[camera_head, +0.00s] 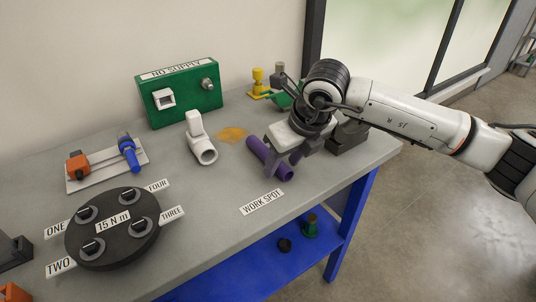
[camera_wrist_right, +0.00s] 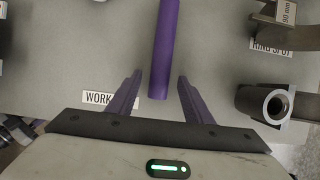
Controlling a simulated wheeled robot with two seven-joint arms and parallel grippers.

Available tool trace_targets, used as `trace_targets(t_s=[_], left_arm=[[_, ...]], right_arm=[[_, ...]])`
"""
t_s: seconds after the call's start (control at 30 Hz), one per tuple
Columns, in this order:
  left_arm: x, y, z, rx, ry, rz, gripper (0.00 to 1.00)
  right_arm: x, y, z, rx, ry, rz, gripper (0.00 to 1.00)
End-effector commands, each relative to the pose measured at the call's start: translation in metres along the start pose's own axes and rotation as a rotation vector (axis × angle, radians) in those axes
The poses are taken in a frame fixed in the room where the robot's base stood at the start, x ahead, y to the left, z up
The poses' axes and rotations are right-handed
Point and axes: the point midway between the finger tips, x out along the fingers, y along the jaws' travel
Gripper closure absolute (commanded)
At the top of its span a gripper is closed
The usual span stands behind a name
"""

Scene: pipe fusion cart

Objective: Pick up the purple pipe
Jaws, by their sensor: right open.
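The purple pipe (camera_head: 284,172) lies on the grey bench top, behind the WORK SPOT label. In the right wrist view the purple pipe (camera_wrist_right: 166,45) runs up from the middle of the picture, its near end lying between my two fingers in that picture. My right gripper (camera_head: 268,158) is open and empty over the pipe, pointing down, with part of the pipe hidden behind it. The right wrist view shows the right gripper (camera_wrist_right: 158,88) with a finger on each side of the pipe, apart from it. My left gripper is not in view.
A white pipe fitting (camera_head: 203,150) stands left of the pipe, by a yellow patch (camera_head: 232,134). A green supply box (camera_head: 180,95) is behind. A round black dial (camera_head: 112,250) and a blue-and-orange tool plate (camera_head: 105,172) are at left. A grey hollow fitting (camera_wrist_right: 268,103) lies right.

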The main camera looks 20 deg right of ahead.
Motion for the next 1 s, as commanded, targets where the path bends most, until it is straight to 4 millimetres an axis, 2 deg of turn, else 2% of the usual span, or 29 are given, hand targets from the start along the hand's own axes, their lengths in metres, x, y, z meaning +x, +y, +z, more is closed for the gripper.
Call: trace_targets(t_s=[0.1, 0.3, 0.57, 1.0], left_arm=[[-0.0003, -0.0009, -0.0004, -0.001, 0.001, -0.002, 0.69], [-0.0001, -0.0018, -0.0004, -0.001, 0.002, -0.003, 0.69], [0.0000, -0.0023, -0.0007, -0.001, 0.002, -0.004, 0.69], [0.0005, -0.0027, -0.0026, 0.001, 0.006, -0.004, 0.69]], right_arm=[[0.0064, 0.0004, -0.0007, -0.001, 0.002, 0.001, 0.54], [0.0066, 0.0005, -0.0006, -0.001, 0.001, 0.001, 0.55], [0.0062, 0.0005, -0.0004, -0.001, 0.000, 0.001, 0.99], [0.0059, 0.0004, -0.0002, -0.001, 0.000, 0.001, 1.00]])
